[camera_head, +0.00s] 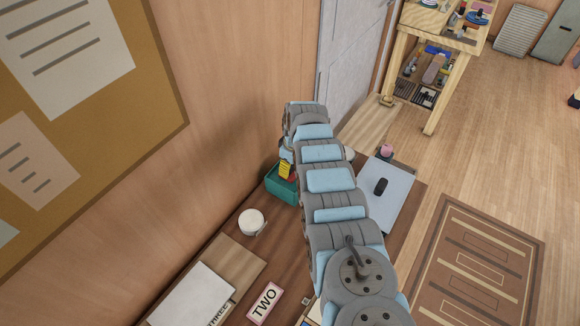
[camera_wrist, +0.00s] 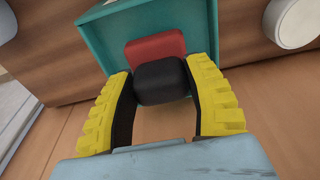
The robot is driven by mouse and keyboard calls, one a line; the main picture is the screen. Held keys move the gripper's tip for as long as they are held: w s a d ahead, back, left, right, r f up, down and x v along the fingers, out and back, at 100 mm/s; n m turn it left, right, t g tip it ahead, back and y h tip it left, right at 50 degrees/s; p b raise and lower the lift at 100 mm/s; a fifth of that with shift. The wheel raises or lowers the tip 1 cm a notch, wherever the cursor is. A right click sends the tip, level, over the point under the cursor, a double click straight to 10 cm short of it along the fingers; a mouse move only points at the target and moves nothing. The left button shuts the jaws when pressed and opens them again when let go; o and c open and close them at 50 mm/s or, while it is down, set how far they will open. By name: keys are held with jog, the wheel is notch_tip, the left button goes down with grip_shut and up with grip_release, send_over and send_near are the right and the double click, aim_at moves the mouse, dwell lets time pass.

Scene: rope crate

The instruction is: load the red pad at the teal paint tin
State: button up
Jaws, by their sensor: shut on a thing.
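The teal paint tin (camera_head: 281,190) stands by the wall, left of my arm; it also shows at the top of the wrist view (camera_wrist: 98,42). My gripper (camera_wrist: 160,78) has its yellow fingers closed on a black block that looks like the handle of the red pad (camera_wrist: 153,46). The red part shows just beyond the black block, against the teal tin's interior. I cannot tell whether it touches the tin's bottom. In the head view my gripper's yellow finger (camera_head: 286,170) shows at the tin, and the pad is hidden.
A round white thing (camera_head: 251,222) sits left of the tin on the brown bench. A pale blue board (camera_head: 397,200) with a black item (camera_head: 380,187) lies right of my arm, near a pink object (camera_head: 386,150). A card reading TWO (camera_head: 264,301) and white sheets (camera_head: 193,298) lie in front.

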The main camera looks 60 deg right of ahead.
jog(key=shift+f+b, duration=0.35)
jog(key=shift+f, duration=0.1)
dwell(1.2)
jog(key=shift+r+p, duration=3)
jog(key=shift+r, duration=0.55)
